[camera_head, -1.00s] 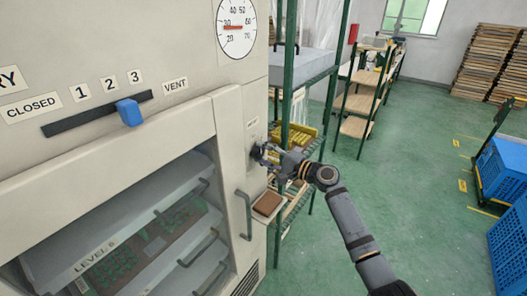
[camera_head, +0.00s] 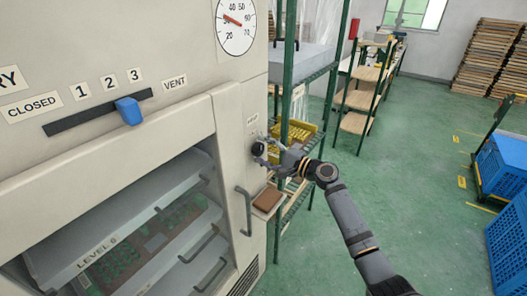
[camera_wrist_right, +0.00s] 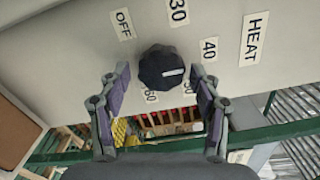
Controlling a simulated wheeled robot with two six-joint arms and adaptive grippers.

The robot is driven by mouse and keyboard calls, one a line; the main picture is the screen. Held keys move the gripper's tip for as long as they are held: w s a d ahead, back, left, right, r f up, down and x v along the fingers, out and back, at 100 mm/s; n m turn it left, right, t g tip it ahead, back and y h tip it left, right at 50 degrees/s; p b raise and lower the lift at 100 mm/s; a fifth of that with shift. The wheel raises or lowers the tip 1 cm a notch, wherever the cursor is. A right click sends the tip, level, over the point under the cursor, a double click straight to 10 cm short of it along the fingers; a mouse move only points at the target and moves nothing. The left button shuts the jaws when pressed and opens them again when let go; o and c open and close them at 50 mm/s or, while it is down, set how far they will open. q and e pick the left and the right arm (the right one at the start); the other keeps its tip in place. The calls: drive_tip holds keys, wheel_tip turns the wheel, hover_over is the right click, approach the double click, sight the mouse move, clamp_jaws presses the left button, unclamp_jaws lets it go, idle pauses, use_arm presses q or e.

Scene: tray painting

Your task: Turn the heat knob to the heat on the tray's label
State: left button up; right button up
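The dark heat knob (camera_head: 257,149) is on the machine's right front panel. In the right wrist view the knob (camera_wrist_right: 160,66) has a white mark pointing right and slightly down, roughly between the 40 and 50 labels. My right gripper (camera_head: 267,153) is at the knob. In the wrist view its fingers (camera_wrist_right: 160,76) are open, one on each side of the knob, with visible gaps. The round gauge (camera_head: 236,27) has a red needle pointing up-left, between 30 and 40. A tray (camera_head: 146,240) is seen inside the machine; its heat label is not readable. My left gripper is not in view.
A blue slider (camera_head: 129,111) sits near the 3 on the vent scale. A door handle (camera_head: 244,210) and a brown block (camera_head: 268,199) are below the knob. A green rack (camera_head: 309,78) stands close behind my right gripper. Blue crates (camera_head: 504,165) are at the far right.

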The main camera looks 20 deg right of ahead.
drive_tip(key=v, duration=1.2)
idle(0.3)
